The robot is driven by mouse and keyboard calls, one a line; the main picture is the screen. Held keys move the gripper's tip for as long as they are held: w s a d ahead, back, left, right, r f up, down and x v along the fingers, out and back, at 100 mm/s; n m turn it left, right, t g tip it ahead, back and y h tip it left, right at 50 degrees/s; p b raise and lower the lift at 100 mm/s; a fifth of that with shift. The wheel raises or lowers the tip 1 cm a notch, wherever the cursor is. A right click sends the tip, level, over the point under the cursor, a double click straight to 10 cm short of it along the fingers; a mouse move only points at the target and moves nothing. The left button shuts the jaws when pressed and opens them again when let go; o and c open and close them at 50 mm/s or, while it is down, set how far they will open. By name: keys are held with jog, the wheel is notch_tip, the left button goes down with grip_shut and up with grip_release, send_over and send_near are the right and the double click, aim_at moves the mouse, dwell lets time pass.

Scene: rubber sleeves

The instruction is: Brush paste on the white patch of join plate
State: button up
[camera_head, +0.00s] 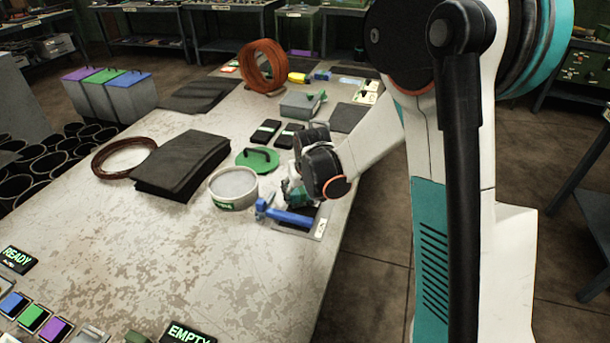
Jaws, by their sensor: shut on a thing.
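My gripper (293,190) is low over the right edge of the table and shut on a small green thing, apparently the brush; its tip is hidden. Just below it lies the join plate (319,227), a grey plate with a dark area, partly covered by a blue bar-shaped tool (287,216). The white patch cannot be made out. A round tin (232,203) with pale grey paste and a green label stands open to the left of my gripper. Its green lid (257,160), with a dark handle, lies behind the tin. Whether the brush touches the plate cannot be told.
A stack of black sheets (182,165) and a brown ring (124,158) lie left of the tin. An orange-brown coil (264,66) and a grey box (301,106) stand farther back. The table's front middle (170,260) is clear.

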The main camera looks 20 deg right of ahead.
aim_at(301, 189)
notch_tip(301, 189, up, 3)
jog(key=shift+w+d+f+p, duration=0.1)
jog(key=shift+w+d+p, duration=0.05)
jog(key=shift+p, duration=0.4)
jog(key=shift+r+p, duration=1.6)
jog(key=shift+r, duration=0.95)
